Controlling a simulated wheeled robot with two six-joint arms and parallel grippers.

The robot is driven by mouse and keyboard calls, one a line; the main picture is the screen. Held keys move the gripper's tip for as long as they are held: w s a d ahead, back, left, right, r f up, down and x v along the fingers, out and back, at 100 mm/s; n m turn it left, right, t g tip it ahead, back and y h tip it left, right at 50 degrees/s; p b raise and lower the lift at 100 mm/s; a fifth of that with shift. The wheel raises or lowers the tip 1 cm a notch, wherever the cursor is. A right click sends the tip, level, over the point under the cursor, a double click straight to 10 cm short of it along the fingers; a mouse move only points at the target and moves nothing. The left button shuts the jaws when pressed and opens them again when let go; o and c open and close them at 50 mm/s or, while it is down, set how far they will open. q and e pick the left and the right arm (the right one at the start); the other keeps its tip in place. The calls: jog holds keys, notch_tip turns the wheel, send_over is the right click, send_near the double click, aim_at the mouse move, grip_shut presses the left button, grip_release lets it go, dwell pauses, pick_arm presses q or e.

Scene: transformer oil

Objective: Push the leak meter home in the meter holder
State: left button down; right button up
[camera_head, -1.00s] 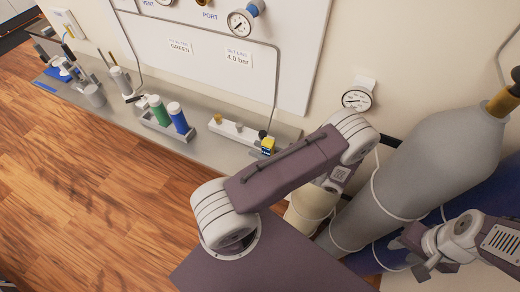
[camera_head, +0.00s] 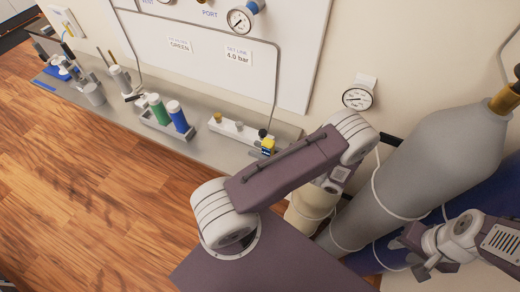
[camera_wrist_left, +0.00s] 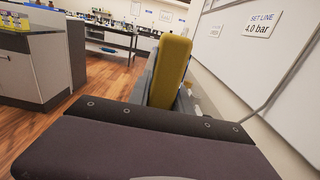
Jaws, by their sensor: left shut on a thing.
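The leak meter (camera_head: 268,145), yellow with a small dark face, shows at the right end of the bench, partly behind my left arm. In the left wrist view the yellow meter (camera_wrist_left: 171,68) stands upright, its lower part hidden by my left gripper (camera_wrist_left: 160,112), which is shut on it. In the head view that gripper is hidden behind my arm. I cannot make out the meter holder clearly; grey parts show beside and behind the meter in the wrist view. How deep the meter sits is hidden. My right gripper (camera_head: 408,256) appears open and empty by the cylinders.
A white block with fittings (camera_head: 232,130) lies just left of the meter. A grey rack (camera_head: 165,128) holds a green and a blue canister. The wall panel (camera_head: 200,50) rises behind the bench. A wall gauge (camera_head: 357,97) and a grey gas cylinder (camera_head: 430,150) are at right.

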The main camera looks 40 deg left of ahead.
pick_arm(q)
jog(key=shift+f+b, duration=1.85)
jog(key=shift+f, duration=0.55)
jog(key=c, duration=1.1)
grip_release()
jog(key=b+v, duration=0.3)
jog(key=v, duration=0.6)
jog(key=shift+r, duration=0.1)
